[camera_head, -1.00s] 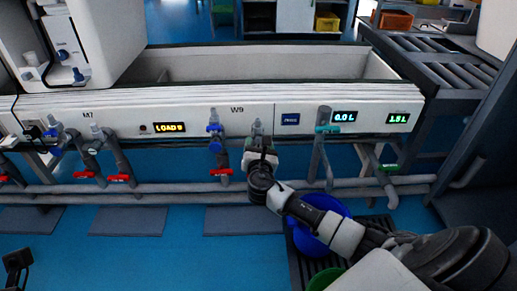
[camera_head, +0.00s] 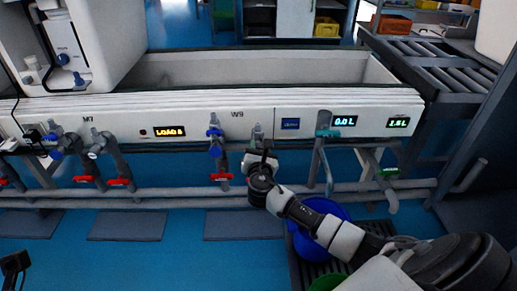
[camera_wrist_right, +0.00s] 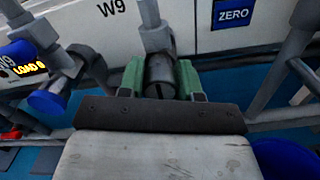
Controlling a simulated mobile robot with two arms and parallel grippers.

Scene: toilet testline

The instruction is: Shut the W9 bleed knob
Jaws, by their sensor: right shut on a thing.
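The W9 label shows on the white front panel (camera_head: 189,129), and large at the top of the wrist view. Below and right of it, a grey cylindrical knob (camera_wrist_right: 160,76) hangs from a grey fitting (camera_wrist_right: 152,30). My right gripper (camera_wrist_right: 161,82) is shut on this knob, one green-padded finger at each side. The knob has a dark slot or mark on its face. In the head view my right gripper (camera_head: 261,160) mostly hides the knob. A dark part at the bottom left edge looks like my left gripper (camera_head: 15,266); its fingers cannot be made out.
Left of my right gripper stands a blue-handled valve (camera_head: 215,146) with a red lever (camera_head: 222,177) below. A teal-topped pipe (camera_head: 322,150) stands to the right. A blue bucket (camera_head: 320,215) sits on a floor grate under my right arm. Grey pipes run along behind.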

